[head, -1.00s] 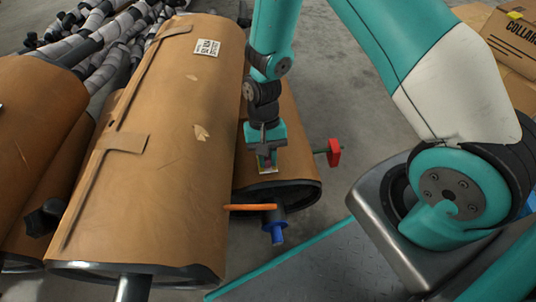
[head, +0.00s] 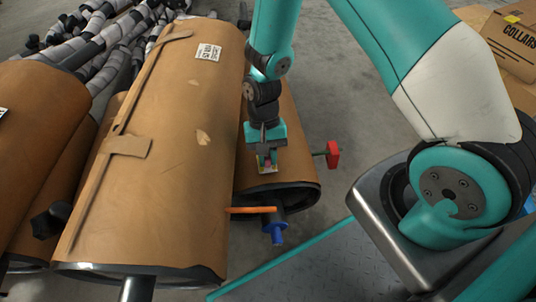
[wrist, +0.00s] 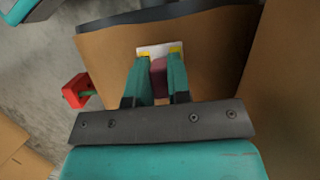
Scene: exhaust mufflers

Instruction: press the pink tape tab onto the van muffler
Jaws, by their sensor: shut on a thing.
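A brown-wrapped muffler (head: 276,190) lies under my gripper (head: 267,168), partly hidden behind a larger wrapped one; I take it to be the van muffler. It also fills the wrist view (wrist: 115,50). My gripper points down at its near end and is shut on a small dark pink piece, the tape tab (wrist: 158,78), which sits between the teal fingers. A white label with yellow corners (wrist: 150,50) is at the fingertips, against the brown wrap. I cannot tell whether the tab touches the muffler.
A red-capped stub (head: 332,154), an orange rod (head: 250,210) and a blue-capped pipe (head: 277,234) stick out near the muffler. A "COLLARS" box (head: 510,45) is at the right. Grey floor lies between.

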